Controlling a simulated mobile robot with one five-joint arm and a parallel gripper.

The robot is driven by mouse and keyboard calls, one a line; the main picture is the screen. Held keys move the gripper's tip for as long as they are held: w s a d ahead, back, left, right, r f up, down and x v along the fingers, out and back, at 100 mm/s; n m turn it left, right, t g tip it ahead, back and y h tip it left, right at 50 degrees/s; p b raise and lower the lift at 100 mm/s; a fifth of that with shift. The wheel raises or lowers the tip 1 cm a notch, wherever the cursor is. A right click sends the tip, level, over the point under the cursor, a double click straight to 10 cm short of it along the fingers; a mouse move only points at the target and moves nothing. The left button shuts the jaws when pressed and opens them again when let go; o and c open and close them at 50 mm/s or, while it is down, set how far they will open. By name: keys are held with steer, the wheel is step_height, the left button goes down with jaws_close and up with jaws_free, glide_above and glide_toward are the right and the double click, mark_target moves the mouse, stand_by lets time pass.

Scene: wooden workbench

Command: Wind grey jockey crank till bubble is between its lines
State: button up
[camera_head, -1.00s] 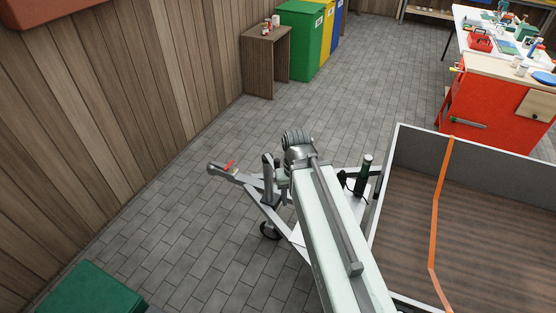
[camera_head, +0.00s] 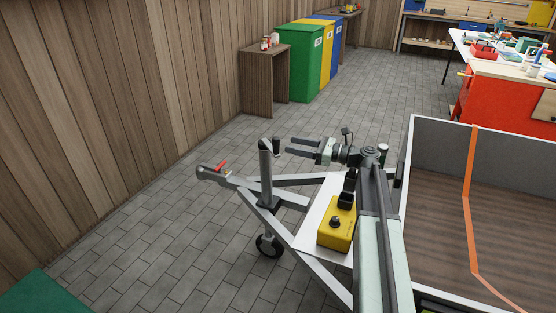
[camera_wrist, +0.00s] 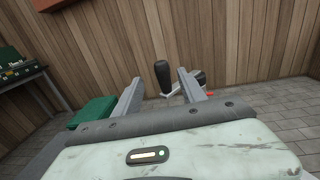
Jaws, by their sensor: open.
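The grey jockey post (camera_head: 265,172) stands upright on the trailer's drawbar, above its small wheel (camera_head: 268,246). The crank's black handle (camera_head: 276,147) is at the post's top; it also shows in the wrist view (camera_wrist: 161,72), standing up beyond the fingers and between them in the picture. My gripper (camera_head: 290,146) is open and empty, its fingers pointing left at the handle. A small gap seems to remain between fingertips and handle. In the wrist view my gripper (camera_wrist: 158,92) has its fingers spread wide. I cannot make out the bubble or its lines.
A yellow box (camera_head: 337,224) with a black knob sits on the drawbar plate. The coupling with a red lever (camera_head: 217,169) is at the drawbar's left end. The trailer bed (camera_head: 510,220) lies at right. A green block (camera_head: 42,298) is at lower left. Floor left of the drawbar is clear.

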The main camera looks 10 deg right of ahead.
mark_target(276, 154)
steer(key=x, duration=0.7)
steer(key=shift+w+a+f, duration=0.15)
steer(key=shift+w, duration=0.1)
jaws_close()
steer(key=shift+s, duration=0.1)
stand_by(1.1)
steer(key=shift+d+f, duration=0.1)
steer(key=shift+d, duration=0.1)
steer(key=shift+a, duration=0.15)
